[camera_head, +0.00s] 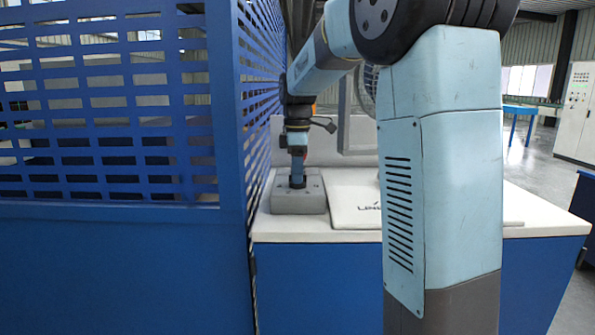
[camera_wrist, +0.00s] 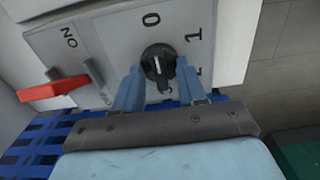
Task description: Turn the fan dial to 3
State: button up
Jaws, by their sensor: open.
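The black fan dial (camera_wrist: 160,64) sits on a pale grey control panel (camera_wrist: 105,30) in the wrist view. The figures 0 and 1 show beside it, and a further figure, seemingly 2, is partly covered by a finger. A pale mark shows on the dial, but I cannot tell which number it points to. My gripper (camera_wrist: 158,70) is open, with one blue finger on each side of the dial; contact cannot be told. In the head view my gripper (camera_head: 297,182) points down onto the grey control box (camera_head: 299,204), hiding the dial.
A red lever (camera_wrist: 54,88) beside the word ON sits left of the dial. The box stands on a white-topped bench (camera_head: 275,227) beside a blue mesh panel (camera_head: 110,120). A pale board (camera_head: 350,205) lies right of the box. A fan (camera_head: 367,92) shows partly behind my arm.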

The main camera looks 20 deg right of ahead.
jog(key=shift+c, duration=0.2)
grip_shut()
